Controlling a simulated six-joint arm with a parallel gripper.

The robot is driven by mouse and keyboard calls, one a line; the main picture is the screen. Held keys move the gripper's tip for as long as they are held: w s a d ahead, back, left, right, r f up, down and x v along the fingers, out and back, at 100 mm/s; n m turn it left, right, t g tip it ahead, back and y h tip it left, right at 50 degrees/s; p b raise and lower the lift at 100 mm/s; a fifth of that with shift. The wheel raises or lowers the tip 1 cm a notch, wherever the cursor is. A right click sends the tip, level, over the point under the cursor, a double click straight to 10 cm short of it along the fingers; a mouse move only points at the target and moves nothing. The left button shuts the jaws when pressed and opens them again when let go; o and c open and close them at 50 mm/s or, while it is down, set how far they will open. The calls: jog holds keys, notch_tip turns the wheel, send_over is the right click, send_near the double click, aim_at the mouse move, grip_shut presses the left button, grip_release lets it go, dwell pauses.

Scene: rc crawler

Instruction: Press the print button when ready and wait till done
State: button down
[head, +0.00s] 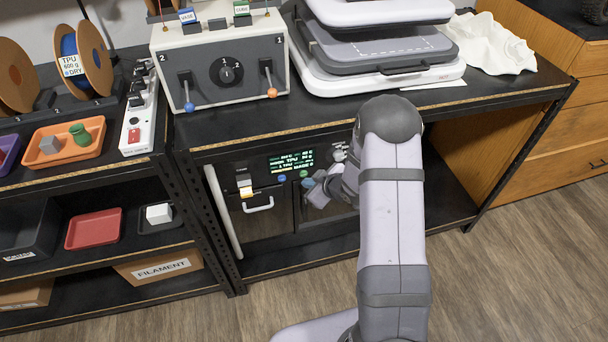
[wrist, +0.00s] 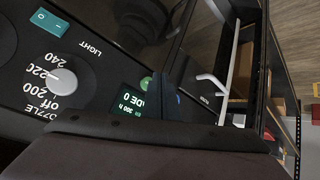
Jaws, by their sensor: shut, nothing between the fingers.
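The printer's control panel (head: 291,163) is on the enclosed machine under the bench, with a lit green-text display. Below the display are a blue button (head: 282,179) and a green button (head: 304,174); I cannot read which is the print button. My gripper (head: 312,187) is shut and empty, just in front of the panel by the green button. The panel's right side is hidden by my arm in the head view.
In the wrist view, a nozzle knob (wrist: 62,82) and a teal light switch (wrist: 50,21) are nearby. A white door handle (head: 258,205) and a switch with a yellow part (head: 245,186) are left of the gripper. The bench top (head: 330,115) overhangs the panel.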

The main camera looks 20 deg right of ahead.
jog(key=shift+s, duration=2.5)
jog(key=s+d+f+m+g+h, duration=0.2)
jog(key=s+d+f+g, duration=0.15)
jog(key=s, duration=0.45)
jog(key=s+d+f+m+g+h, duration=0.1)
jog(key=s+d+f+m+g, duration=0.1)
jog(key=s+f+g, duration=0.45)
jog(key=s+a+r+m+g, duration=0.1)
jog(key=s+r+m+g, duration=0.45)
jog(key=s, duration=0.85)
jog(key=s+a+r+t, duration=0.25)
jog(key=a+r, duration=0.25)
jog(key=r, duration=0.4)
jog(key=w+a+r+n+t, duration=0.2)
jog(key=w+a+r+t, duration=0.2)
jog(key=w+r, duration=0.3)
notch_tip(320, 180, up, 14)
jog(key=s+p, duration=0.1)
jog(key=p, duration=1.2)
